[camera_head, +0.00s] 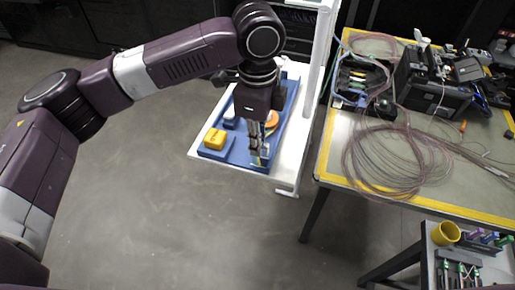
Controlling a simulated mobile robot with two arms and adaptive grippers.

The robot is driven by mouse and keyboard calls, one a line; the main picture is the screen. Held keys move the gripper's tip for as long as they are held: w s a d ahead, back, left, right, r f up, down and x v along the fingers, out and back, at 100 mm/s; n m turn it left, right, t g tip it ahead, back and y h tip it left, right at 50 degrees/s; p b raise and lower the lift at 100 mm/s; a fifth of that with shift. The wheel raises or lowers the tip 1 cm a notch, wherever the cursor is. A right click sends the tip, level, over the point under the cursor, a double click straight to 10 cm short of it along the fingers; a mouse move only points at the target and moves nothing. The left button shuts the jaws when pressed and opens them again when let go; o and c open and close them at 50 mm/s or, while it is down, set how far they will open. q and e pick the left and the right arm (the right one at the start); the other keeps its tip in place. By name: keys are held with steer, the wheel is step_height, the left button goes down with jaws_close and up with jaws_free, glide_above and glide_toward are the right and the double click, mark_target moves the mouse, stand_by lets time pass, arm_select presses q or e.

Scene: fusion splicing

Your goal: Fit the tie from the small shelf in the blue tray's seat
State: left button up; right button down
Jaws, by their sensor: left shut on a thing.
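The blue tray (236,160) lies on a white stand near the middle of the view. My left gripper (259,156) points down over the tray's near right part. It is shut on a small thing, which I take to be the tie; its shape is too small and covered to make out. I cannot tell whether the tie touches the tray. The tray's seat cannot be made out under the gripper. My right gripper is not in view.
A yellow block (214,138), a white piece (229,117) and an orange round piece (271,120) sit on the tray. A white post (318,75) rises at the stand's right. The workbench (328,150) holds coiled cable (380,160). A yellow cup (446,233) stands lower right.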

mark_target(258, 161)
arm_select(q)
steer(key=shift+f+p, duration=0.3)
steer(key=shift+f, duration=1.45)
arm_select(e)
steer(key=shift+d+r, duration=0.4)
arm_select(q)
steer(key=o, duration=0.8)
steer(key=shift+f, duration=0.1)
steer(key=shift+c, duration=0.2)
